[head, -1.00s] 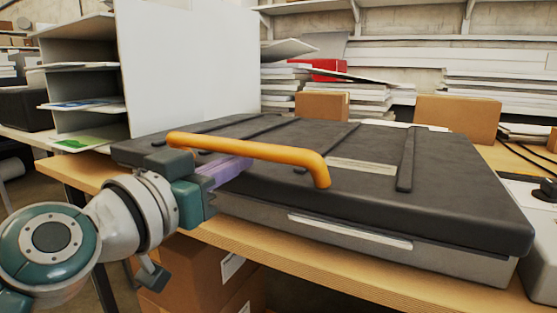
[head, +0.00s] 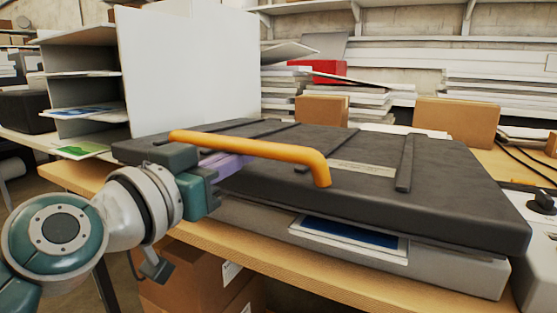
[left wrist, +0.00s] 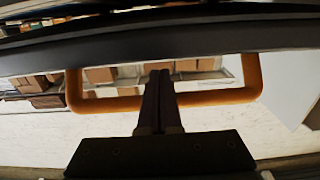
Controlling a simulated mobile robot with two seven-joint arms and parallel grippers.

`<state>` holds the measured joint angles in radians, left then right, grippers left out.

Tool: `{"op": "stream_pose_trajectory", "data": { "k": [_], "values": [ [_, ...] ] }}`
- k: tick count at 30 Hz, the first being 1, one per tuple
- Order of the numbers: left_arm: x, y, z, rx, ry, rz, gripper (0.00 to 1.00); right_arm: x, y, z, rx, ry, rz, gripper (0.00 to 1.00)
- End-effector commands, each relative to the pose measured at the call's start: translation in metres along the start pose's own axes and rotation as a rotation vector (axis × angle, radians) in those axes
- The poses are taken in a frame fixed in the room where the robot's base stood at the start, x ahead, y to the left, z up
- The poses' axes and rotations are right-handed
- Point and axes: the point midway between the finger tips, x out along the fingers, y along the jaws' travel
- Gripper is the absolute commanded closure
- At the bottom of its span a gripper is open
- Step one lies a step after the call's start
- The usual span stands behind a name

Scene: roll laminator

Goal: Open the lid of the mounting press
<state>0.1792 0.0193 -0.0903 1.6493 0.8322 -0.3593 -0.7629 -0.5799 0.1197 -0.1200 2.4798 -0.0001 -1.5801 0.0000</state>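The mounting press (head: 440,272) is a flat grey box on the bench with a thick black lid (head: 440,205). The lid is raised slightly at its front edge, and a blue and white sheet (head: 350,235) shows in the gap. An orange bar handle (head: 290,152) runs along the lid's front. My left gripper (head: 228,164) reaches under this bar from the left. In the left wrist view its two fingers (left wrist: 160,80) are together and cross the orange handle (left wrist: 215,98), with no bar visible between them. My right gripper is out of view.
A white shelf unit with a tall panel (head: 190,70) stands behind the press at left. Cardboard boxes (head: 457,120) and stacked boards lie behind it. A device with a black knob (head: 543,203) is close at right. More cardboard boxes (head: 190,280) are below the bench.

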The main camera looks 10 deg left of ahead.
Motion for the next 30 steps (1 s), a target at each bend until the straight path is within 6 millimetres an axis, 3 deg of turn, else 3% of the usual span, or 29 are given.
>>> {"op": "stream_pose_trajectory", "data": {
  "k": [1,8,16,23,30],
  "values": [
    [0.002,0.000,-0.019,0.003,0.004,0.000,1.00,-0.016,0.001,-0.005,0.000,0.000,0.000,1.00],
    [0.005,0.000,-0.030,0.002,0.004,0.000,1.00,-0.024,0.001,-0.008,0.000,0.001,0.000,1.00],
    [0.016,0.000,-0.073,0.002,0.006,0.000,1.00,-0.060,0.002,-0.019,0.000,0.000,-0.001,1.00],
    [0.021,0.000,-0.083,0.000,0.004,0.000,1.00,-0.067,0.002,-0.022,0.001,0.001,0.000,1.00],
    [0.034,0.000,-0.119,0.001,0.007,0.001,1.00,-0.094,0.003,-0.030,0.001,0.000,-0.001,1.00]
  ]
}}
